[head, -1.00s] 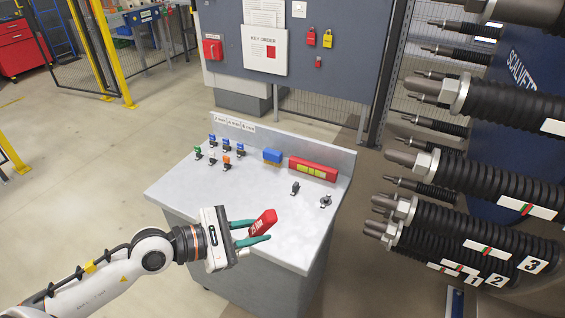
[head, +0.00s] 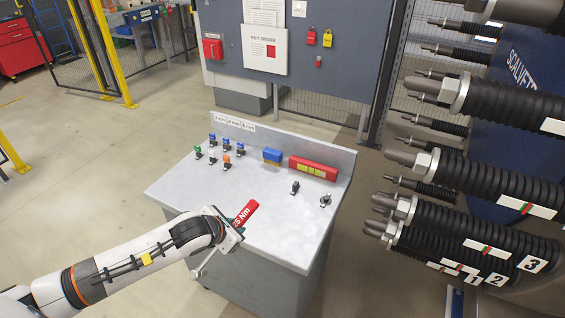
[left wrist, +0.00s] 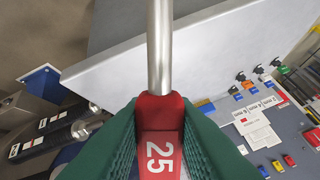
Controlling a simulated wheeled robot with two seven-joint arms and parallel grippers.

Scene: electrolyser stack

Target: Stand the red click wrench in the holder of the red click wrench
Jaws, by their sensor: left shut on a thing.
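My left gripper (head: 232,222) is shut on the red click wrench (head: 243,212), over the front part of the grey bench. The red handle reads "25 Nm" and points up and to the right. A thin steel shaft runs down and to the left from the gripper. In the left wrist view the green fingers (left wrist: 158,135) clasp the red handle (left wrist: 160,150), and the steel shaft (left wrist: 160,50) extends away from it. A red block with yellow labels (head: 314,168) and two small dark fittings (head: 295,187) (head: 325,201) are on the bench; I cannot tell which is the holder.
The grey bench top (head: 270,215) is clear in its middle. Several small coloured pieces (head: 226,160) stand at its left, and a blue block (head: 272,155) is at the back. Thick black ribbed cylinders (head: 480,175) jut in at the right.

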